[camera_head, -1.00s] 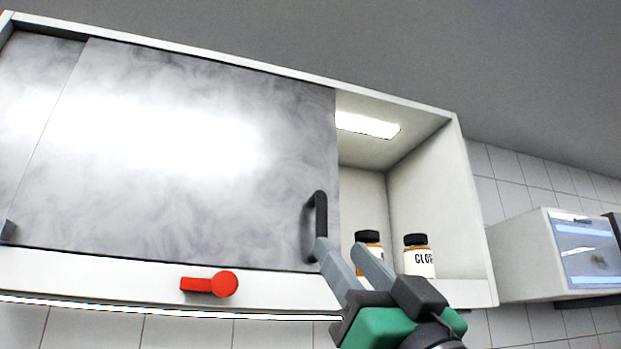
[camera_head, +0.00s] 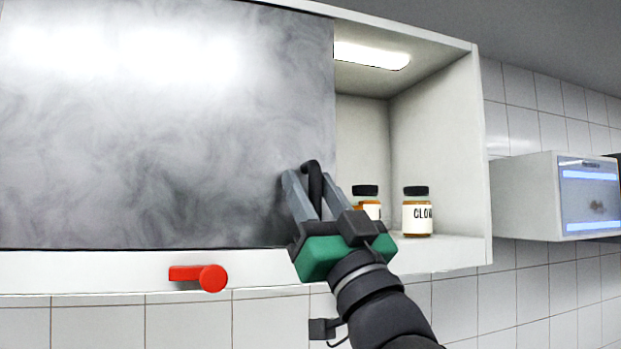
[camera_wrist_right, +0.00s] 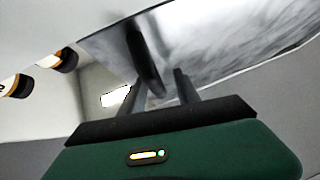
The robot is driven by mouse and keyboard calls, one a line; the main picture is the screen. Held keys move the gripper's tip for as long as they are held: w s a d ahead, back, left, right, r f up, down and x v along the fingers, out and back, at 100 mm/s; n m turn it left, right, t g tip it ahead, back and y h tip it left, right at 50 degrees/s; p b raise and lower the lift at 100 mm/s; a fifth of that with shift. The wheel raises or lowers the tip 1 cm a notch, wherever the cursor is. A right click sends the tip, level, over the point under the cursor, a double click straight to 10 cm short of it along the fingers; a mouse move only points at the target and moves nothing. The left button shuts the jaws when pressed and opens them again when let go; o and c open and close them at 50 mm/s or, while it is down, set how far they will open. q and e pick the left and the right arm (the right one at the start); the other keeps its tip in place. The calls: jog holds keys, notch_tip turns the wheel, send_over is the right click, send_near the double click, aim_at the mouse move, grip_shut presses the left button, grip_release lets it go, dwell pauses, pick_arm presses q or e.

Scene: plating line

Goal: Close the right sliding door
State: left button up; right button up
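The grey, cloudy-surfaced sliding door (camera_head: 160,120) covers the left and middle of the wall cabinet. The right part of the cabinet stands open. A black vertical handle (camera_head: 315,180) sits near the door's right edge. My right gripper (camera_head: 304,180) is at the handle with its two fingers apart, one on the handle's left and one close to its right side. In the right wrist view the handle (camera_wrist_right: 146,62) shows between the open fingers (camera_wrist_right: 158,82); I cannot tell whether either touches it. My left gripper is not in view.
Two jars with black lids, one partly hidden (camera_head: 367,203) and one labelled (camera_head: 416,212), stand in the open compartment. A red latch (camera_head: 200,277) is on the cabinet's lower rail. A smaller cabinet (camera_head: 560,196) hangs at the right.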

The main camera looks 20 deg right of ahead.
jog(key=shift+d, duration=0.25)
jog(key=shift+c, duration=0.4)
jog(key=shift+s+d, duration=0.1)
jog(key=shift+d, duration=0.25)
jog(key=c, duration=0.5)
grip_shut()
jog(key=shift+a, duration=0.15)
jog(key=shift+a, duration=0.2)
